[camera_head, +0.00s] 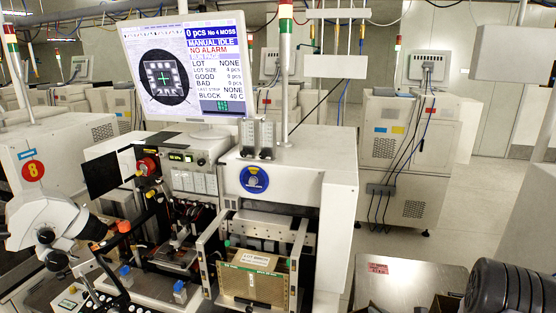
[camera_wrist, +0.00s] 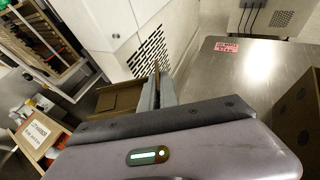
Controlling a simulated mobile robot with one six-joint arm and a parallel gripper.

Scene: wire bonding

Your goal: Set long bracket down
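My gripper (camera_wrist: 157,95) shows in the wrist view, with its two grey fingers close together beyond the wide gripper body. A thin brownish strip, seen nearly edge-on, stands up between the fingers; it appears to be the long bracket (camera_wrist: 157,70). Most of its length is hidden, so its full shape cannot be told. The fingers point toward the floor and a white cabinet, left of a bare metal table (camera_wrist: 240,65). The same metal table (camera_head: 410,285) is at the lower right of the head view. The fingers do not show in the head view.
A brown box (camera_wrist: 300,112) stands on the table's right side. A red-lettered label (camera_wrist: 226,47) lies near its far edge. Another brown carton (camera_wrist: 118,98) is left of the fingers. The bonding machine (camera_head: 300,180) fills the middle of the head view. Much of the tabletop is clear.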

